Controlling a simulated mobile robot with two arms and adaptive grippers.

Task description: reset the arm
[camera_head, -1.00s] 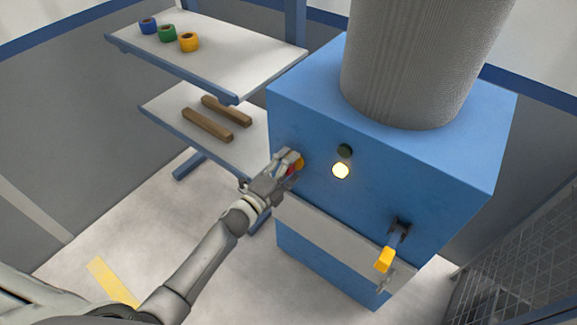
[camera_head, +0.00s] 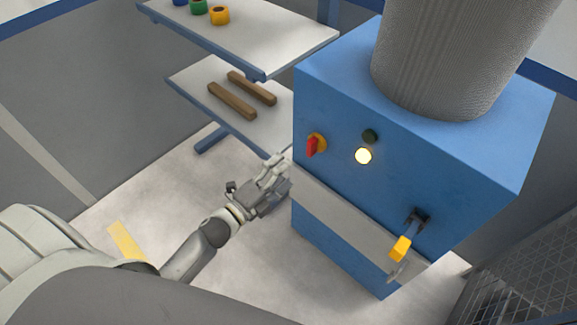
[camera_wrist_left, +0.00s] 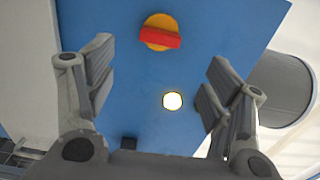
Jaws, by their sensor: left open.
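My left gripper (camera_head: 274,184) is open and empty in the head view, left of the blue machine (camera_head: 340,125) and a little below its red and yellow knob (camera_head: 315,145). In the left wrist view my left gripper (camera_wrist_left: 155,85) shows its two fingers wide apart, facing the machine's blue front. The knob (camera_wrist_left: 161,33) is beyond the fingers there, apart from them, and the lit lamp (camera_wrist_left: 172,101) shows between them. My right gripper is not in view.
A yellow-ended lever (camera_head: 402,246) sticks out at the machine's lower right. A dark button (camera_head: 370,136) is above the lit lamp. A shelf (camera_head: 190,72) at the left holds brown bars (camera_head: 232,101); tape rolls (camera_head: 220,15) lie on top. The floor below is clear.

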